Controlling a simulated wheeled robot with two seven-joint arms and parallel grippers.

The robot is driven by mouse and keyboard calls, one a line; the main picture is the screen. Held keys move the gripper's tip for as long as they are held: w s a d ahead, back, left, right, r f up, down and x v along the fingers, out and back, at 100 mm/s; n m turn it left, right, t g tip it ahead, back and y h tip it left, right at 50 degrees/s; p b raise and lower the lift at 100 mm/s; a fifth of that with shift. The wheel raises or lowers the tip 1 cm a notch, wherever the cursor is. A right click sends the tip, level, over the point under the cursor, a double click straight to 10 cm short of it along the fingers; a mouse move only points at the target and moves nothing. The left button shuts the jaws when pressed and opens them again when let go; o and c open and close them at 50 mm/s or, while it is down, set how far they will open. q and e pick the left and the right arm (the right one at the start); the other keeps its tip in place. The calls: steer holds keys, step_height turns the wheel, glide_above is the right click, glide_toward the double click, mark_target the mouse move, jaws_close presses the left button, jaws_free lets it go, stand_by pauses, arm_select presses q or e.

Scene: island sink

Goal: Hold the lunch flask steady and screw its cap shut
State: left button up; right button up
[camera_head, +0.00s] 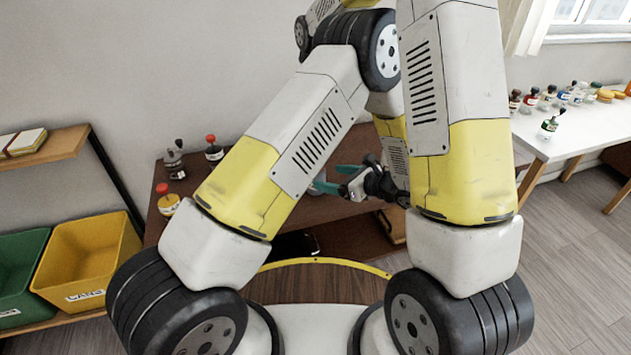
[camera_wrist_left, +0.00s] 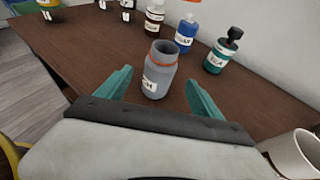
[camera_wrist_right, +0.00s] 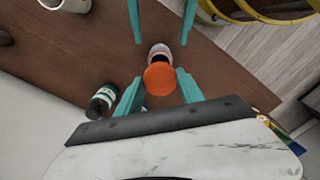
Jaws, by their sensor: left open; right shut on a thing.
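The grey lunch flask (camera_wrist_left: 160,78) with an orange neck ring and a white label stands on the brown table, its mouth open. My left gripper (camera_wrist_left: 157,82) is open, one teal finger on each side of it, with gaps showing. In the head view my left gripper (camera_head: 335,178) shows beyond my arms. In the right wrist view my right gripper (camera_wrist_right: 160,88) is shut on the orange cap (camera_wrist_right: 160,76). The cap overlaps the near side of the flask (camera_wrist_right: 158,50); its dark mouth partly shows. The left fingers flank the flask. The cap's height above it is hard to tell.
A blue bottle (camera_wrist_left: 187,35), a green bottle with a black top (camera_wrist_left: 222,54) and a brown bottle (camera_wrist_left: 154,20) stand behind the flask. A white mug (camera_wrist_left: 296,153) is at the right. Yellow (camera_head: 88,262) and green bins sit left of the table. A white table (camera_head: 575,130) with bottles is far right.

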arm_select(q)
steer(key=x, duration=1)
steer(key=shift+f, duration=0.1)
jaws_close()
arm_select(e)
steer(key=shift+f, duration=2.5)
